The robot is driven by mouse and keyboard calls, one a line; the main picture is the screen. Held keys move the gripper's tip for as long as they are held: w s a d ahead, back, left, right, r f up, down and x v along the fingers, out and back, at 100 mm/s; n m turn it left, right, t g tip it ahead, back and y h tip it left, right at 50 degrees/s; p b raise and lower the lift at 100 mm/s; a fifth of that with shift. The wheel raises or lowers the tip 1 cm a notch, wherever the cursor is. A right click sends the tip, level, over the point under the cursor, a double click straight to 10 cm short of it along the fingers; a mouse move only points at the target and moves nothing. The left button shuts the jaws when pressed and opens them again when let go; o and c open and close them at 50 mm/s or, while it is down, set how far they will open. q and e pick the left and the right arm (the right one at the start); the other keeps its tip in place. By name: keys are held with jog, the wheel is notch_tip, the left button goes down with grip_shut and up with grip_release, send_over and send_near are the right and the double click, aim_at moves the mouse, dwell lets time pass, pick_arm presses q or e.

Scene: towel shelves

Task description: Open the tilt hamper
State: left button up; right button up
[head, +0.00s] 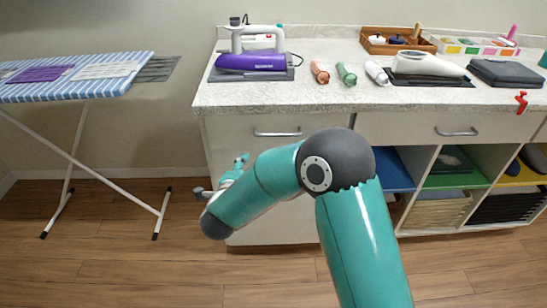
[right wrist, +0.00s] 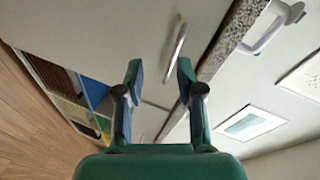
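The tilt hamper front (head: 235,133) is the tall pale panel at the left end of the counter unit, with a grey bar handle (head: 277,133) near its top. It looks closed, flush under the countertop. My right gripper (head: 240,163) is in front of this panel, lower and left of the handle, partly hidden by my arm. In the right wrist view the right gripper (right wrist: 160,75) is open with nothing between its fingers. A bar handle (right wrist: 174,52) shows beyond the fingertips, apart from them. My left gripper is not in view.
A drawer (head: 455,127) and open cubbies (head: 455,170) are to the right. An ironing board (head: 75,75) stands left. The floor (head: 130,220) between is clear.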

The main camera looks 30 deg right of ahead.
aim_at(277, 135)
jog(key=w+d+m+h, duration=0.1)
jog(key=w+d, duration=0.1)
jog(key=d, duration=0.3)
jog(key=w+d+m+g+h, duration=0.1)
jog(key=w+d+m, duration=0.1)
jog(key=d, duration=0.3)
jog(key=w+d+m+g+b, duration=0.1)
jog(key=w+d+m, duration=0.1)
jog(key=d, duration=0.3)
jog(key=shift+w+h, duration=0.4)
jog(key=shift+w, duration=0.4)
grip_shut()
jog(key=shift+f, duration=0.1)
